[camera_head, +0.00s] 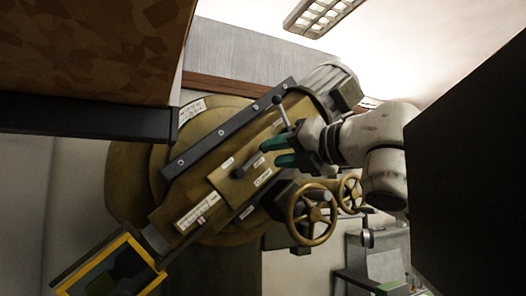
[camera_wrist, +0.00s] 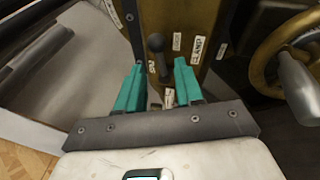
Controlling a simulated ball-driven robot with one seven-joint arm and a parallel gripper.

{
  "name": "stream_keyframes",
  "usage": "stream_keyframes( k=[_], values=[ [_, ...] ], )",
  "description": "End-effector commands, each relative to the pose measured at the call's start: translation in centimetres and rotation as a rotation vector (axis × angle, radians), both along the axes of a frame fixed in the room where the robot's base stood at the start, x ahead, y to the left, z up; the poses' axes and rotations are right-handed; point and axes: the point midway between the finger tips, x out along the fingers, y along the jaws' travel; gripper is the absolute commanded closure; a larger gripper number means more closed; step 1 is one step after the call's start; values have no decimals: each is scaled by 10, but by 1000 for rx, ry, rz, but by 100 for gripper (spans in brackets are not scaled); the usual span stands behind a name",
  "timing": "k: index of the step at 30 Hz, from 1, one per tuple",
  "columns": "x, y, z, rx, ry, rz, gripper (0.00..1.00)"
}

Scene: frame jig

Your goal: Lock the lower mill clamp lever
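My gripper (camera_head: 270,152) has two teal fingers, spread apart, pointing at the brown face of the mill head. In the wrist view my gripper (camera_wrist: 158,66) is open, with a dark ball-ended lever (camera_wrist: 157,44) between and just beyond the fingertips. No contact is visible. In the head view a short dark lever (camera_head: 248,166) stands on the labelled panel just left of the fingertips. It appears to be the lower clamp lever. Another lever (camera_head: 283,115) with a ball end stands higher, above the fingers. I cannot tell from the labels whether either lever is locked.
Two brass handwheels (camera_head: 312,214) sit just below my gripper; one handwheel (camera_wrist: 290,50) fills the right of the wrist view. A dark bar (camera_head: 225,130) runs along the head's upper side. A brown panel (camera_head: 85,50) and a large black shape at right block parts of the head view.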

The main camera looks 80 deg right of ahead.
Motion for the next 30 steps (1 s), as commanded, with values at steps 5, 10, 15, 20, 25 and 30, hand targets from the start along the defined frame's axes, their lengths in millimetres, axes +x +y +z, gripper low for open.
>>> stream_keyframes(
  k=[5,10,15,20,25,30],
  values=[
    [25,-15,2,1,0,1,64],
    [38,-23,1,-1,-1,0,64],
    [42,-25,1,-1,-1,0,64],
    [42,-25,0,-1,-1,0,64],
    [42,-25,0,-1,-1,0,76],
    [42,-25,0,-1,-1,0,92]
  ],
)
